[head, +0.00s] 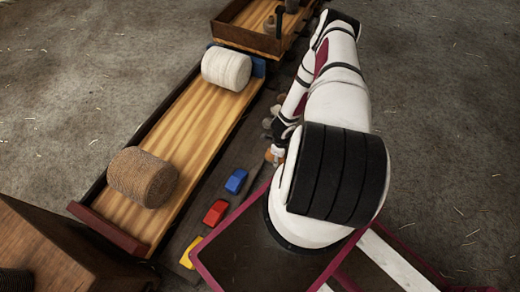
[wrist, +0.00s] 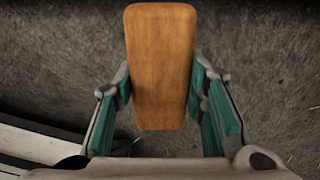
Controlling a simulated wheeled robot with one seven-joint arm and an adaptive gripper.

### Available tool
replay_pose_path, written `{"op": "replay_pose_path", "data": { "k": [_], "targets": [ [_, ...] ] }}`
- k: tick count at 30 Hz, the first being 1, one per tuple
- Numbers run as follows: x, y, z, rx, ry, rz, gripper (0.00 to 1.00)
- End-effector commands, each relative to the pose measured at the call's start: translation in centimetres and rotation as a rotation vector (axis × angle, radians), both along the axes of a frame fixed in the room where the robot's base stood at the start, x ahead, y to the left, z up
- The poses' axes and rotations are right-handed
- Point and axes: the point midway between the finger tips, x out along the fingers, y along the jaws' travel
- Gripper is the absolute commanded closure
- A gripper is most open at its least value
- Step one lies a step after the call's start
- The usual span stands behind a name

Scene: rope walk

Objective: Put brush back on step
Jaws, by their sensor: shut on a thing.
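The brush is a rounded wooden block (wrist: 160,45), orange-brown, in the middle of the wrist view. My gripper (wrist: 160,92) has its teal-padded fingers shut on it, one on each side. The brush stays clear of the grey floor in that view, and any bristles are hidden. In the head view my arm covers most of the gripper area, and the brush is not clearly visible there. A low dark ledge (head: 208,190), which looks like the step, runs along the right side of the long wooden bed.
Blue (head: 236,181), red (head: 215,213) and yellow (head: 190,252) blocks lie along the ledge. A white rope roll (head: 227,68) and a brown roll (head: 143,177) sit on the wooden bed (head: 185,122). A wooden box (head: 50,250) stands front left. Open floor (head: 75,85) lies left.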

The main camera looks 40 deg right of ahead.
Motion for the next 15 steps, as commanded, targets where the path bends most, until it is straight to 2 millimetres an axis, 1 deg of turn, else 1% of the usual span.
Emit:
{"op": "replay_pose_path", "data": {
  "k": [1,6,10,15],
  "targets": [
    [1.5,0.1,-0.4,-0.004,-0.003,0.008,1.00],
    [5.6,0.5,-0.8,-0.006,-0.002,0.007,1.00],
    [8.1,0.8,-1.0,-0.005,-0.002,0.008,1.00],
    [9.8,1.0,-1.2,-0.004,0.004,0.009,1.00]
  ]
}}
